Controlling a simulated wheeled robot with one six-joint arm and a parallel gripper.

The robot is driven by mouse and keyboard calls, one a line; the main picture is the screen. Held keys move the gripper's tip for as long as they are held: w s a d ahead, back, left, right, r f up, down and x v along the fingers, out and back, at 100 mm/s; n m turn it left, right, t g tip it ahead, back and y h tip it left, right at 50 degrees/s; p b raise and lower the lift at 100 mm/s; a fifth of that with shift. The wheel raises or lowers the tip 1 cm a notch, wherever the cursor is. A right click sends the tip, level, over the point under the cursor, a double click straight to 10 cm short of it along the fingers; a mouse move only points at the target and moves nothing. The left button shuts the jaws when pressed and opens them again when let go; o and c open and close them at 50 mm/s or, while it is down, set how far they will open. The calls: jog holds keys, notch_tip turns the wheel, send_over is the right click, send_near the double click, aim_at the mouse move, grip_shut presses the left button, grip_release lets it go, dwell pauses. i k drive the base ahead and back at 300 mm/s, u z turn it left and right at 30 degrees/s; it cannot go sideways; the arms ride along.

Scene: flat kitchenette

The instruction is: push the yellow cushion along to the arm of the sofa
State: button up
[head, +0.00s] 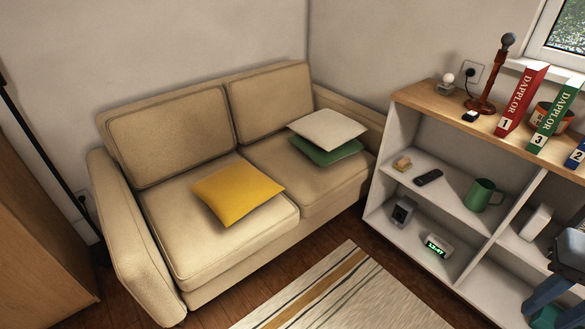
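The yellow cushion (238,192) lies flat and turned at an angle on the left seat of the beige sofa (190,250). Its right corner reaches near the gap between the two seats. Bare seat shows between it and the sofa's left arm (130,235). The sofa's right arm (345,107) is partly hidden behind other cushions and the shelf. My gripper (552,306) is at the lower right, in front of the shelf and far from the yellow cushion. It is cut off by the picture edge, so its opening is unclear.
A cream cushion (328,129) lies over a green cushion (325,153) on the right seat. A white shelf unit (385,188) with a wooden top, books and a green mug (483,195) stands at right. A striped rug (345,295) lies before the sofa.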

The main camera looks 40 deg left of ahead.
aim_at(232, 192)
jog(key=u, duration=1.3)
jog(key=i, duration=2)
jog(key=u, duration=0.8)
